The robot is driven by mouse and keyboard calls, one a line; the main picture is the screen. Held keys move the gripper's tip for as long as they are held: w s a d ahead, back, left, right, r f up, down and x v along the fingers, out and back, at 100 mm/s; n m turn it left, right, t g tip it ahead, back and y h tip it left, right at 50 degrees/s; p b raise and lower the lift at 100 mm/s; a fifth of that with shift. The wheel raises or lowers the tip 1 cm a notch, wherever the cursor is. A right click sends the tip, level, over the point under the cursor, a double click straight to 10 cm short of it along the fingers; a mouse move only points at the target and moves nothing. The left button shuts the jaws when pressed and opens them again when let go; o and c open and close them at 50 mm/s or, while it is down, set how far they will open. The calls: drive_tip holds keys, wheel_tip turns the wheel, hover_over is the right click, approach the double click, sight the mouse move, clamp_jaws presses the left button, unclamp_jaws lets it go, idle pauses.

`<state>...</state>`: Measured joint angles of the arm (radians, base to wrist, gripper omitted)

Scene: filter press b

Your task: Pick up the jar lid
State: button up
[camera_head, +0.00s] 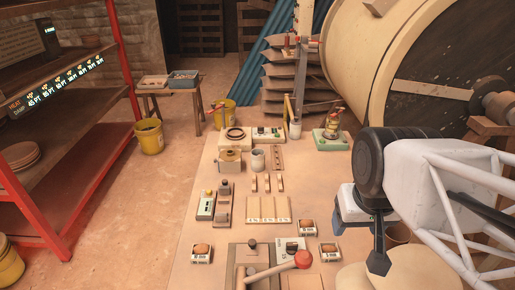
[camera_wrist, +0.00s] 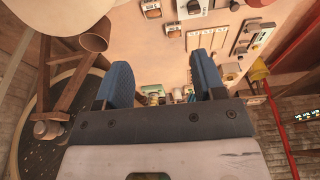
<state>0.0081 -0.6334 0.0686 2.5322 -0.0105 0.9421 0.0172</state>
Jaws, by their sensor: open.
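I cannot tell for sure which item is the jar lid. A round brown ring-like piece (camera_head: 235,134) lies on a pale board at the back of the bench, and a tan round piece (camera_head: 230,155) sits on a block in front of it. A grey open jar or cup (camera_head: 258,159) stands to the right of that piece. My gripper (camera_head: 344,222) is above the bench's right side, apart from these pieces. In the wrist view my gripper (camera_wrist: 160,68) shows two blue fingers spread wide, with nothing held between them.
The bench (camera_head: 195,240) carries a slotted tray (camera_head: 268,209), several small boxes and a red-knobbed lever (camera_head: 302,259) at the front. A bottle on a green base (camera_head: 332,122) stands at the back right. A large drum (camera_head: 400,60) and red shelves (camera_head: 125,60) flank the bench.

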idle(0.4)
drive_tip(key=c, duration=0.5)
drive_tip(key=shift+o, duration=0.2)
